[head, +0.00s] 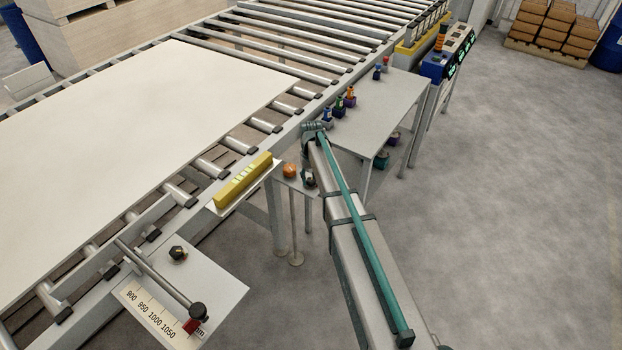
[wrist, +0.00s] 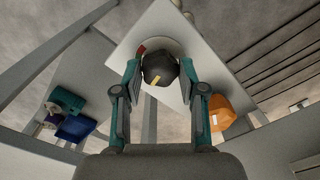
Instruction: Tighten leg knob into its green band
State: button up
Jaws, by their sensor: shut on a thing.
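The leg knob (wrist: 160,66) is dark and many-sided, with a pale yellow pointer mark (wrist: 156,78) on its near side in the wrist view. My gripper (wrist: 161,73) has its two teal-and-grey fingers on either side of the knob, shut on it. The knob stands on a light plate (wrist: 196,50). A small red piece of a band (wrist: 141,50) shows at the knob's upper left. No green band is visible; the knob and fingers may cover it. In the head view my arm mostly hides the knob (head: 308,180).
An orange knob (wrist: 221,110) stands just right of my right finger; it also shows in the head view (head: 290,170). A yellow level (head: 243,183) lies beside the roller conveyor. A grey table (head: 385,100) with small coloured parts stands behind my arm.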

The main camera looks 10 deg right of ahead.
aim_at(311, 180)
jog(key=shift+m+b, duration=0.6)
jog(key=shift+m, duration=2.2)
jog(key=o, duration=1.1)
jog(key=shift+o, duration=0.2)
jog(key=shift+r, duration=0.1)
notch_tip(311, 180, up, 12)
